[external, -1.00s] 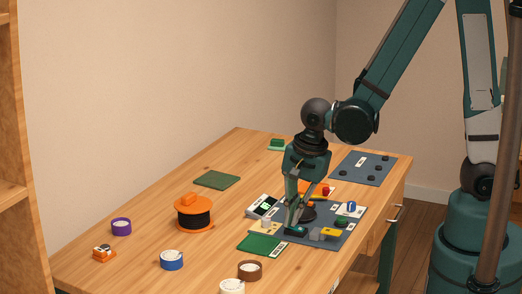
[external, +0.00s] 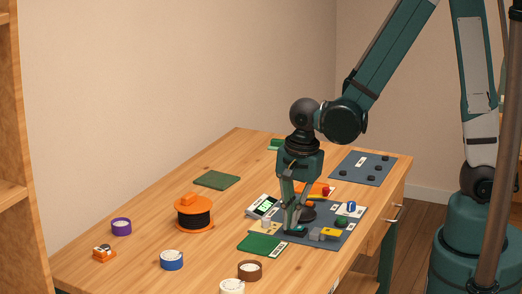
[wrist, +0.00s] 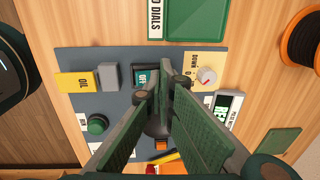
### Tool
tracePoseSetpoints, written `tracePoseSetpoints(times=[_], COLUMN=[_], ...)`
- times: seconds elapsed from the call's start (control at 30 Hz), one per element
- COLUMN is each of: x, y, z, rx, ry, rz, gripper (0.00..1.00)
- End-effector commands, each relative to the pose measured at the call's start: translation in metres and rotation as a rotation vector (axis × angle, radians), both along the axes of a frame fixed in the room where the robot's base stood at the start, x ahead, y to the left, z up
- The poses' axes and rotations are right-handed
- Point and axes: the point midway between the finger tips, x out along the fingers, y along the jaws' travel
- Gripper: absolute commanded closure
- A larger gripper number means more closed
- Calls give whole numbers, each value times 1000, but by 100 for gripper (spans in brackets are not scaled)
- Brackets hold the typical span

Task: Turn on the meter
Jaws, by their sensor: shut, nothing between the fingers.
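The meter (external: 263,206) is a small pale box with a lit green display at the panel's left side. In the wrist view its screen (wrist: 222,108) shows green with partly hidden letters. A dark teal switch (wrist: 140,74) marked with letters that look like "OFF" sits at the panel's edge. My gripper (external: 292,229) is shut and empty, with its fingertips low over the panel close beside this switch. In the wrist view my gripper (wrist: 168,82) covers the switch's right side. I cannot tell whether the fingertips touch it.
The blue-grey panel (wrist: 75,58) also bears a white dial (wrist: 207,76) on a beige plate, a grey block (wrist: 108,76), a yellow OIL block (wrist: 75,83) and a green button (wrist: 97,124). A green board (external: 260,244) lies beside it. The table's left part holds an orange spool (external: 194,199) and tape rolls.

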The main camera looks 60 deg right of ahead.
Motion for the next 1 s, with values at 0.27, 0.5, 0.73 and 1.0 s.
tracePoseSetpoints(times=[0.27,0.5,0.73,1.0], x=[-8,-15,-16,-15], y=[0,0,0,0], z=[2,3,3,4], rx=[0,0,0,0], ry=[0,0,0,0], rz=[0,0,0,0], gripper=[100,100,100,100])
